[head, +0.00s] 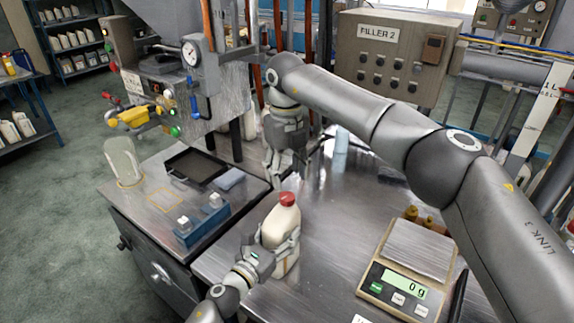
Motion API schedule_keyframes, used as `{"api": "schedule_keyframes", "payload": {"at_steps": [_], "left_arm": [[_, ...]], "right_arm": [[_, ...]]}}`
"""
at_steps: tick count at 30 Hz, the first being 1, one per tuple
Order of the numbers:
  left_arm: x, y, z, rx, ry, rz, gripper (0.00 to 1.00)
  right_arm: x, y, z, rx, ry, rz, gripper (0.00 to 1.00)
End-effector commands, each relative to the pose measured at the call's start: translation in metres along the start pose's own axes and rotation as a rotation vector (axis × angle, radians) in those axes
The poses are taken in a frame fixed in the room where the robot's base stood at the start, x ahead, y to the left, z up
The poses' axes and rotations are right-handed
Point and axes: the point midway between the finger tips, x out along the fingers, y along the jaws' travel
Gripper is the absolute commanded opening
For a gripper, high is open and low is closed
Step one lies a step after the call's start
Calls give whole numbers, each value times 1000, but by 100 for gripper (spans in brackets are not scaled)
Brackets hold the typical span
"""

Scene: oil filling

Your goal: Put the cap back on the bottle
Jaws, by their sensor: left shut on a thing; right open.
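A cream bottle (279,226) stands upright on the metal table. A red cap (288,198) sits on its neck; I cannot tell how tightly it is seated. My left gripper (284,251) is shut on the lower body of the bottle, its fingers partly covering the sides. My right gripper (287,172) points down above and behind the bottle, near the gap between the two work surfaces. It is open and empty, and apart from the cap.
A scale (418,250) reading 0 g stands at the right. A translucent container (122,160), a black tray (195,168) and a blue holder (202,222) are on the left bench. A control box (395,60) stands behind. Table surface is clear between bottle and scale.

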Motion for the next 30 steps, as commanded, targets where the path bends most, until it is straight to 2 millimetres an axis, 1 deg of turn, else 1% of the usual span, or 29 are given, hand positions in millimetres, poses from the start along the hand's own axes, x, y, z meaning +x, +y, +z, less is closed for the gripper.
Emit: {"api": "schedule_keyframes", "payload": {"at_steps": [3, 30], "left_arm": [[0, -1, -2, -4, 2, -1, 0], [0, -1, -2, -4, 2, -1, 0]], "right_arm": [[-1, 0, 0, -215, 0, 1, 51], [-11, 0, 0, -1861, -4, 7, 51]]}}
